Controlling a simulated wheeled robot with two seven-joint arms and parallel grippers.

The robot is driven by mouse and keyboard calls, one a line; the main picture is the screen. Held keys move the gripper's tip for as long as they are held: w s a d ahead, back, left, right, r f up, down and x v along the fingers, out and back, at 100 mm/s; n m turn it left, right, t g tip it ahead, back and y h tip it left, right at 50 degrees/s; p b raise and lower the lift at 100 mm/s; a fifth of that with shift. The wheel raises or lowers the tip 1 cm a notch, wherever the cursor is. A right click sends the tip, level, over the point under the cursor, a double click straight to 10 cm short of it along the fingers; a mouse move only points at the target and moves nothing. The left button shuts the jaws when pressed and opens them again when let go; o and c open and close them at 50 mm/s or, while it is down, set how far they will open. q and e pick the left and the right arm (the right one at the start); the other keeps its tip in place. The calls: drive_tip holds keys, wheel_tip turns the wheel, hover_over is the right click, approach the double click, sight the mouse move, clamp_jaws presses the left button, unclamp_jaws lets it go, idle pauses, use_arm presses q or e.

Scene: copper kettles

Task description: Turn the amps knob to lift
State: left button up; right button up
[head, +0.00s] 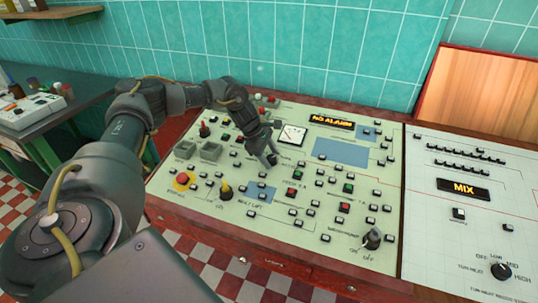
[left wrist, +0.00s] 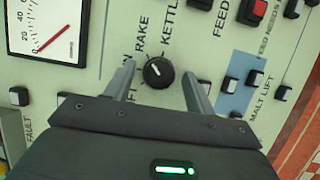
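The amps knob (left wrist: 158,72) is small, round and black with a white mark, below the amps meter on the pale panel. Printed labels around it read RAKE and KETTLE, and one partly hidden ends in FT. My left gripper (left wrist: 157,80) is open, with one finger on each side of the knob; I cannot tell whether they touch it. In the head view my left gripper (head: 268,160) reaches down to the panel below the meter (head: 292,134) and largely hides the knob. The meter (left wrist: 47,28) also shows in the left wrist view. My right gripper is not in view.
The panel (head: 310,230) holds many small buttons, a yellow knob (head: 225,191), a red button on yellow (head: 184,180) and a black knob (head: 372,238). A NO ALARM display (head: 332,121) is lit at the back. A white MIX panel (head: 435,245) adjoins on the right.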

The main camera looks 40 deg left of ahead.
use_arm(q)
drive_tip(key=c, duration=1)
drive_tip(key=shift+o, duration=0.2)
